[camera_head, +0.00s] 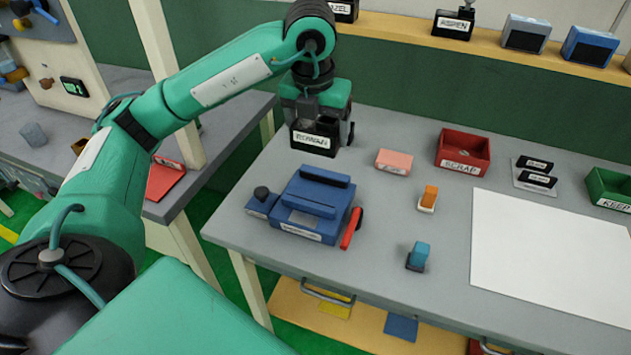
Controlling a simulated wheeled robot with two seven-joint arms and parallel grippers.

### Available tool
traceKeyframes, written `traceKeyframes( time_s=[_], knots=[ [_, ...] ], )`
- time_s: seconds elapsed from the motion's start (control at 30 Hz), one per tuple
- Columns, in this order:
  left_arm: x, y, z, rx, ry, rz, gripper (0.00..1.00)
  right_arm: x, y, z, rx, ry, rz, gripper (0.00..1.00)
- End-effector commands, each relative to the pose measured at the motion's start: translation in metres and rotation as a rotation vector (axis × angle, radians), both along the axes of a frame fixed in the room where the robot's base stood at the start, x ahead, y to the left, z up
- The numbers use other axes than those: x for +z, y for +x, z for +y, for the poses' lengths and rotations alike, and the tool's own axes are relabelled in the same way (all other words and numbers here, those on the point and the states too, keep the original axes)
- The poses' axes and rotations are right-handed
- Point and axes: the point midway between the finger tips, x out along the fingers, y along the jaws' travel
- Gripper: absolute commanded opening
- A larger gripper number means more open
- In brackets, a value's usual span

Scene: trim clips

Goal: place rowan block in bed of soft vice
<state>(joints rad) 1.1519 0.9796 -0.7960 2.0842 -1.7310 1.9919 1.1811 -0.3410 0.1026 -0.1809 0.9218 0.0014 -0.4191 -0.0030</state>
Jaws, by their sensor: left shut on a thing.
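My left gripper (318,110) points down at the back left of the bench. It is shut on the rowan block, which is mostly hidden by the fingers and by a black holder (315,141) with a white label that seems to read ROWAN. I cannot tell whether the block is still seated in the holder. The soft vice (328,232) is blue, with a red handle (351,229) on its right side. My right gripper is not in view.
A pink block (394,162), an orange block (428,198) and a blue block (418,256) stand right of the vice. A red SCRAP bin (463,153), a white sheet (550,250) and a green KEEP bin (610,190) lie farther right. A shelf (480,43) with holders runs behind.

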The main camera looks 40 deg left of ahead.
Motion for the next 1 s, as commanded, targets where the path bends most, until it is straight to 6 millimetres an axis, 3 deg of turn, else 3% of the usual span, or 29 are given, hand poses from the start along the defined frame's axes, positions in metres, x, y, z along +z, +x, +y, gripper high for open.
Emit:
traceKeyframes(
  time_s=[0.1, 0.3, 0.47, 0.8, 1.0],
  knots=[
    [-0.034, -0.002, 0.001, 0.001, 0.003, 0.009, 0.55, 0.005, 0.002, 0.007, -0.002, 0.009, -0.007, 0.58],
    [-0.078, -0.001, 0.0, -0.001, 0.002, 0.006, 0.55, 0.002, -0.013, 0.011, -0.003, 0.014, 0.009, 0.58],
    [-0.092, 0.0, 0.0, 0.0, 0.0, 0.002, 0.55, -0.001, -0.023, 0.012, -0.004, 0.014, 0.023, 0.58],
    [-0.131, -0.001, 0.001, 0.0, 0.002, 0.005, 0.55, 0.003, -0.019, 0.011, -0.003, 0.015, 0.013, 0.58],
    [-0.136, -0.001, 0.0, 0.0, 0.001, 0.0, 0.55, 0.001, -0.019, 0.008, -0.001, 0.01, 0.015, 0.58]
  ],
)
